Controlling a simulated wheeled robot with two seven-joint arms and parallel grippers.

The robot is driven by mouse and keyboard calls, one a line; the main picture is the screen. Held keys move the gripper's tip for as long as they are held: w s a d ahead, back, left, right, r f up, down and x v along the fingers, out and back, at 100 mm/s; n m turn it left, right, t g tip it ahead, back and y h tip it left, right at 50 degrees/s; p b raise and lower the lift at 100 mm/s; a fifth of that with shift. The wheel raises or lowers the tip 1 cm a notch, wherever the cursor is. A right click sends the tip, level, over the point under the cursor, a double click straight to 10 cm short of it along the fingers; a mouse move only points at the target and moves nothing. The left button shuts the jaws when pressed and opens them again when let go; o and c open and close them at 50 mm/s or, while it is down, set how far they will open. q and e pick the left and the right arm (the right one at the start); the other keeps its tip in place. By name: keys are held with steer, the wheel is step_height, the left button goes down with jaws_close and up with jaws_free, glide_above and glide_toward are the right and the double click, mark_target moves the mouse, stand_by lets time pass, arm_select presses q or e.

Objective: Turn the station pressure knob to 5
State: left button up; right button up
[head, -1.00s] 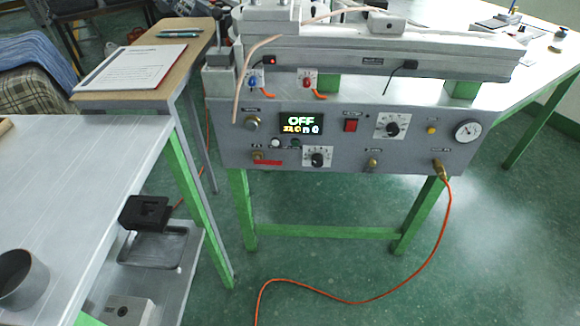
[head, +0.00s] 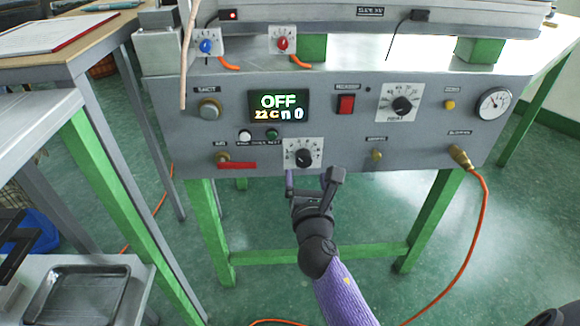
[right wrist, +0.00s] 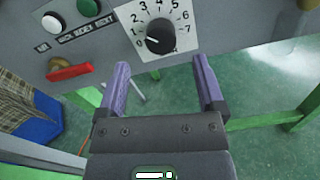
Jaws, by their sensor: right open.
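A black knob (head: 304,157) sits on a white numbered dial plate low on the grey station panel (head: 340,150). In the right wrist view the knob (right wrist: 160,38) is near the top, with digits around it up to 7; I cannot clearly read its setting. My right gripper (head: 312,184) is open and empty, just below and in front of this knob. In the right wrist view its two purple fingers (right wrist: 161,75) are spread apart below the knob, not around it. A second black knob (head: 402,104) on a dial plate is higher at the right. My left gripper is not in view.
The display (head: 279,106) reads OFF. A red switch (head: 346,104), a round gauge (head: 495,103) and a red lever (head: 238,165) are on the panel. An orange hose (head: 484,210) hangs at the right. Below the panel is a green leg frame (head: 205,220).

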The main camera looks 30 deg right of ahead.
mark_target(304, 163)
steer(key=x, duration=0.2)
steer(key=b+x, duration=0.1)
steer(key=x, duration=0.2)
steer(key=shift+f, duration=0.25)
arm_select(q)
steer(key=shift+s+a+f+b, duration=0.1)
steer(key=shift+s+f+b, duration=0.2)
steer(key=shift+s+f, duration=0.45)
arm_select(e)
steer(key=shift+w+d+r, duration=0.15)
steer(key=shift+w+d, duration=0.05)
steer(key=shift+w, duration=0.1)
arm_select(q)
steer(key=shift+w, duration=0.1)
arm_select(e)
steer(key=c, duration=0.6)
jaws_close()
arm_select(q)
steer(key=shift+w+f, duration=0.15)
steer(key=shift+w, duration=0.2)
